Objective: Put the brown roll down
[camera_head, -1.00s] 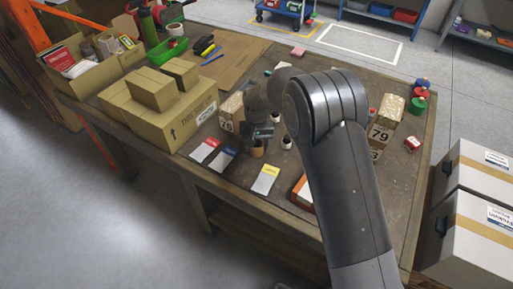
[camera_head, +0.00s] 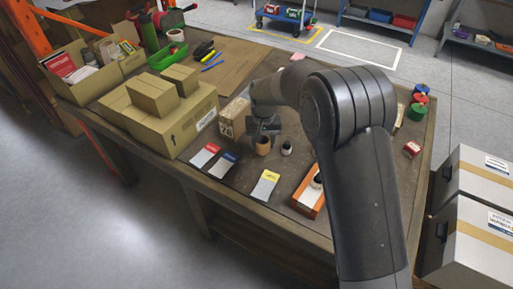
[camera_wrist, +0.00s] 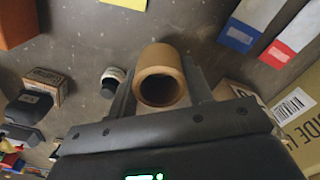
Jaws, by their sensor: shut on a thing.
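The brown roll (camera_wrist: 161,62) is a short hollow cardboard tube. In the wrist view it sits between the two fingers of my gripper (camera_wrist: 160,85), with its open end toward the camera. In the head view the roll (camera_head: 263,147) shows upright below my gripper (camera_head: 266,128), low over the worktable (camera_head: 225,205). I cannot tell whether its base touches the table. My gripper is shut on the roll.
A box marked 76 (camera_head: 227,131) is behind left. Red, blue and yellow cards (camera_head: 265,186) lie in front, with an orange tray (camera_head: 304,204) to the right.

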